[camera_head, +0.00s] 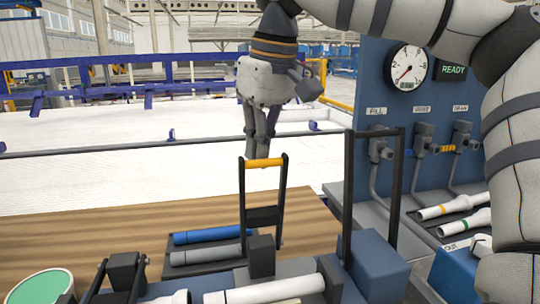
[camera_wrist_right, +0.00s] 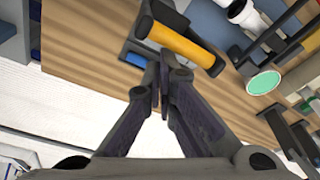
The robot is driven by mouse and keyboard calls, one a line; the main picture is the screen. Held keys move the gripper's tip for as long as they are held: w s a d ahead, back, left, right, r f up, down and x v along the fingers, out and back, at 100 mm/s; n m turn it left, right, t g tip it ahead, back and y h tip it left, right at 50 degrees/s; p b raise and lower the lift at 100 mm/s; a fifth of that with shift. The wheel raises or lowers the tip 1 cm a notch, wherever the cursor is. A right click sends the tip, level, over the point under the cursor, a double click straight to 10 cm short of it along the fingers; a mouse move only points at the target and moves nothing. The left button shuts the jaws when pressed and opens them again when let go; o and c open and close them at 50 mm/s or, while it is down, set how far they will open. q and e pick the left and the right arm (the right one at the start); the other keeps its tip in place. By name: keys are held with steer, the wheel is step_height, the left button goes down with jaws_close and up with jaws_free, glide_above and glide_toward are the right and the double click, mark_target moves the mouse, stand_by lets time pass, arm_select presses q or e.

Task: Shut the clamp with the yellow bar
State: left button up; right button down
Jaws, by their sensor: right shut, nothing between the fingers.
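The yellow bar (camera_head: 264,162) tops a black clamp frame (camera_head: 243,205) that stands upright on the bench. In the right wrist view the yellow bar (camera_wrist_right: 182,47) lies across, just beyond my fingertips. My right gripper (camera_head: 261,155) points down at the bar from the far side, its fingers shut and empty. Its fingertips (camera_wrist_right: 165,75) appear close to the bar; I cannot tell if they touch. A white pipe (camera_head: 265,291) lies in front of the clamp's foot. My left gripper is not in view.
A blue pipe (camera_head: 208,235) and a grey pipe (camera_head: 206,254) lie left of the clamp. A taller black frame (camera_head: 348,195) stands to its right. A blue panel with a gauge (camera_head: 406,67) is at the right. A green-topped round container (camera_head: 40,288) is at front left.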

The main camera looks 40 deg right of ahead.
mark_target(265, 161)
steer(key=shift+f, duration=0.4)
steer(key=shift+s+a+f, duration=0.1)
steer(key=shift+s+a, duration=0.35)
steer(key=shift+s, duration=0.3)
steer(key=shift+s+a+f, duration=0.1)
steer(key=shift+s+a, duration=0.3)
steer(key=shift+s, duration=0.35)
steer(key=shift+s+a+f, duration=0.15)
steer(key=shift+s+a, duration=0.15)
steer(key=shift+s, duration=0.25)
steer(key=shift+s+a+f, duration=0.1)
steer(key=shift+s+a, duration=0.2)
steer(key=shift+s, duration=0.25)
steer(key=shift+s+a+f, duration=0.2)
steer(key=shift+s+a, duration=0.1)
steer(key=shift+s, duration=0.25)
steer(key=shift+s+a+f, duration=0.2)
steer(key=shift+s+a, duration=0.05)
steer(key=shift+s, duration=0.25)
